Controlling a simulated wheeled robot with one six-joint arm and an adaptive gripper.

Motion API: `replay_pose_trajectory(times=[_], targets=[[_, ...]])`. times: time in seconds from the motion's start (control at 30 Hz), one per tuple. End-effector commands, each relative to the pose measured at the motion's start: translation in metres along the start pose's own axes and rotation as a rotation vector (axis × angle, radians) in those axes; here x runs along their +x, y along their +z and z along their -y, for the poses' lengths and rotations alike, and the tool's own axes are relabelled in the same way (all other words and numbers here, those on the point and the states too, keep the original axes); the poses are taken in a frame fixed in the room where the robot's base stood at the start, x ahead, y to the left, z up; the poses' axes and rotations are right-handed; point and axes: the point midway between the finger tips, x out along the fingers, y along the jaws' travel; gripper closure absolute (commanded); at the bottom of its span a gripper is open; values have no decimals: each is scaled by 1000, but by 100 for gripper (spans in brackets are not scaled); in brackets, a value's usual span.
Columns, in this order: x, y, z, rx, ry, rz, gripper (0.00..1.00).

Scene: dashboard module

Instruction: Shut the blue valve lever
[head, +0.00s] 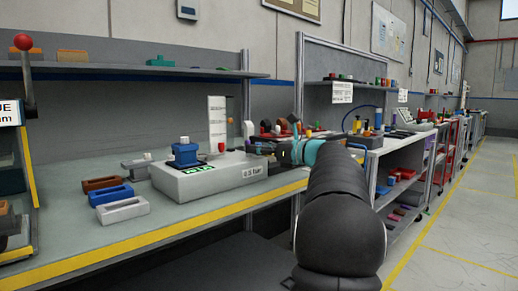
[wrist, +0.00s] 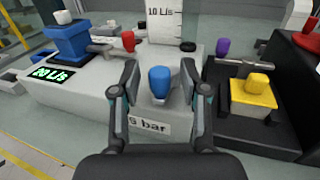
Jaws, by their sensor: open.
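The blue valve lever's blue knob (wrist: 159,82) is in the middle of the wrist view, standing at the front right of a light grey module (wrist: 85,98). The module also shows in the head view (head: 210,183). My gripper (wrist: 160,70) is open, with one finger on each side of the blue knob. Small gaps show between knob and fingers, so I see no grip on it. In the head view my gripper (head: 268,146) is at the module's right end and hides the knob. The lever arm below the knob is mostly hidden.
On the module stand a blue block with a white knob (wrist: 66,40), a red-knobbed lever (wrist: 128,42) and a white scale plate (wrist: 166,20). A black unit with a yellow knob (wrist: 257,82) is close on the right. Bare bench lies front left.

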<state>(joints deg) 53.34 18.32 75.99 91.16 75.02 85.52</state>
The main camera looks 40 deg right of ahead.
Motion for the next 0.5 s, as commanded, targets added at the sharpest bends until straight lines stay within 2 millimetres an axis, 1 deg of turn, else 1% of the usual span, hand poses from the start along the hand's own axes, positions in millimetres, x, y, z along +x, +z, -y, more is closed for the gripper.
replay_pose_trajectory(times=[0.2,0.27,0.3,0.37,0.4,0.5], targets=[[0,0,0,0,0,0,55],[0,0,0,0,0,0,70],[0,0,0,0,0,0,80],[0,0,0,0,-1,0,95],[0,0,0,0,0,0,100],[0,0,0,0,0,0,100]])
